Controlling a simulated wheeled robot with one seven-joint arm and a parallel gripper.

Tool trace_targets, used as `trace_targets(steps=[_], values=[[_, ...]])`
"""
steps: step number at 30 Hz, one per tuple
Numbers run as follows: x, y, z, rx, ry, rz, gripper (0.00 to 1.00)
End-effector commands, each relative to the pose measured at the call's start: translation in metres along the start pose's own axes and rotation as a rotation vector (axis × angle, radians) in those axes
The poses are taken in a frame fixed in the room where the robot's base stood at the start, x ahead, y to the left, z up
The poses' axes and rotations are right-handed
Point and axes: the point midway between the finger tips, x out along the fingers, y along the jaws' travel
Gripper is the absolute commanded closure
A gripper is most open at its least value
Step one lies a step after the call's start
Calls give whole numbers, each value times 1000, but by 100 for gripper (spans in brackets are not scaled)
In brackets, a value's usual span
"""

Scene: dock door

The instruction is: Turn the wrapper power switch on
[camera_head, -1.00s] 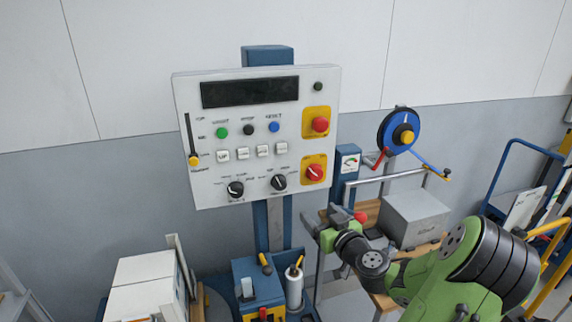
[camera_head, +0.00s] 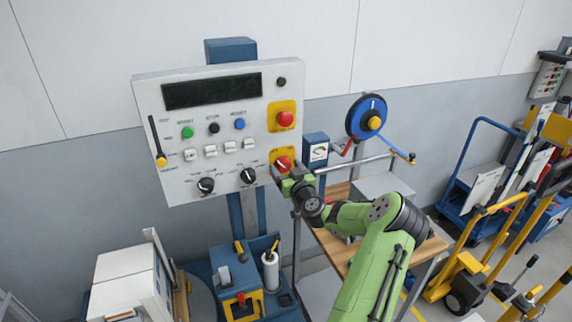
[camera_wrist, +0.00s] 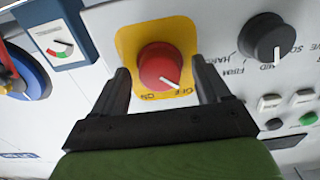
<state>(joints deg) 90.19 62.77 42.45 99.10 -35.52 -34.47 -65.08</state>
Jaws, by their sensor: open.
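The wrapper power switch (camera_head: 283,163) is a red rotary knob on a yellow plate at the lower right of the white control panel (camera_head: 225,180). My gripper (camera_head: 281,172) is at the panel's lower right corner and partly covers the switch in the head view. In the wrist view my gripper (camera_wrist: 164,80) is open, one finger on each side of the knob. I cannot tell whether the fingers touch it.
A red emergency button (camera_head: 285,119) on yellow sits just above the switch. A black dial (camera_head: 248,176) is close on the left. A gauge box (camera_head: 316,150) and a blue strapping reel (camera_head: 367,118) stand to the right. A wooden table (camera_head: 340,250) lies below my arm.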

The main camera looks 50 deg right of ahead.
Motion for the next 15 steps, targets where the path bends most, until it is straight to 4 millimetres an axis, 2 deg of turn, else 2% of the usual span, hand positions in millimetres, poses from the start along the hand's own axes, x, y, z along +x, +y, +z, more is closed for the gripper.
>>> trace_targets(steps=[8,15], values=[[4,0,1,1,-2,-1,24],[3,0,1,0,-2,-1,59]])
